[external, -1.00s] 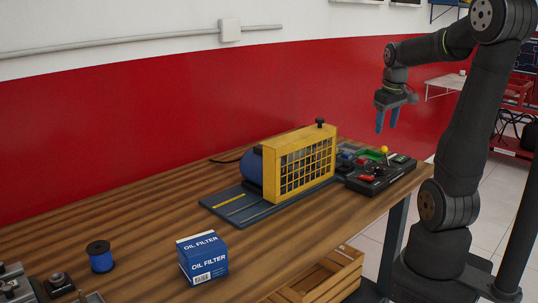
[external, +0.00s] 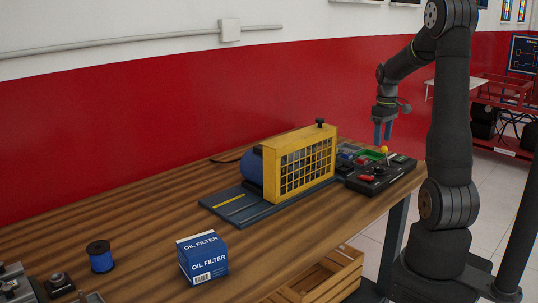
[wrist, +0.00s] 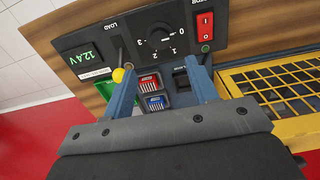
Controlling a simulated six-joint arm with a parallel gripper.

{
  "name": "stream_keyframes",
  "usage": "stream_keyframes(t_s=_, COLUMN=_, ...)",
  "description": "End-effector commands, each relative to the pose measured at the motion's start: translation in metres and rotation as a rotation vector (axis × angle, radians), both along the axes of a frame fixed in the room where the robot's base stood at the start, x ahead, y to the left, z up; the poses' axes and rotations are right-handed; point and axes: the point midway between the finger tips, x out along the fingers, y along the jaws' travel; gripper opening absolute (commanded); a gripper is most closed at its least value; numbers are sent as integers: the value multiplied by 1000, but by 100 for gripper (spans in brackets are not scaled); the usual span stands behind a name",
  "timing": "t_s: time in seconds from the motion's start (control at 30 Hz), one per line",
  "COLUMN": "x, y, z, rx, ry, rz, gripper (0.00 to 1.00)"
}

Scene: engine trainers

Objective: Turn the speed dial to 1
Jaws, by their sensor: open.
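The speed dial (wrist: 160,37) is a round black knob on a dark control panel (wrist: 232,30) in the wrist view, with the numbers 0 to 3 printed around it. I cannot clearly tell which number its pointer faces. In the external view the panel (external: 398,177) sits at the right end of the bench, and the dial is too small to make out. My gripper (external: 383,138) hangs above the panel, pointing down. In the wrist view my gripper (wrist: 157,72) is open, its blue fingers apart with nothing between them, and the dial shows beyond the fingertips.
A lever with a yellow ball (wrist: 118,75) stands beside the left finger. A red rocker switch (wrist: 205,25) and a 12.4V display (wrist: 86,54) flank the dial. A yellow caged engine (external: 300,165) stands close by. An oil filter box (external: 203,258) is far off.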

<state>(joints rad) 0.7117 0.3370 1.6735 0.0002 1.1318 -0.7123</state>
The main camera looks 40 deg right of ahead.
Motion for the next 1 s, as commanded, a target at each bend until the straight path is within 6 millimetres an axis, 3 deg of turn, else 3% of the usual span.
stream_keyframes(t_s=0.3, x=-1, y=1, z=-69, rx=3, ry=3, rz=0, gripper=53)
stream_keyframes(t_s=0.5, x=0, y=0, z=-96, rx=1, ry=1, rz=0, gripper=53)
stream_keyframes(t_s=0.93, x=0, y=0, z=-105, rx=0, ry=-1, rz=0, gripper=53)
stream_keyframes(t_s=1.0, x=0, y=0, z=-105, rx=0, ry=-1, rz=0, gripper=40)
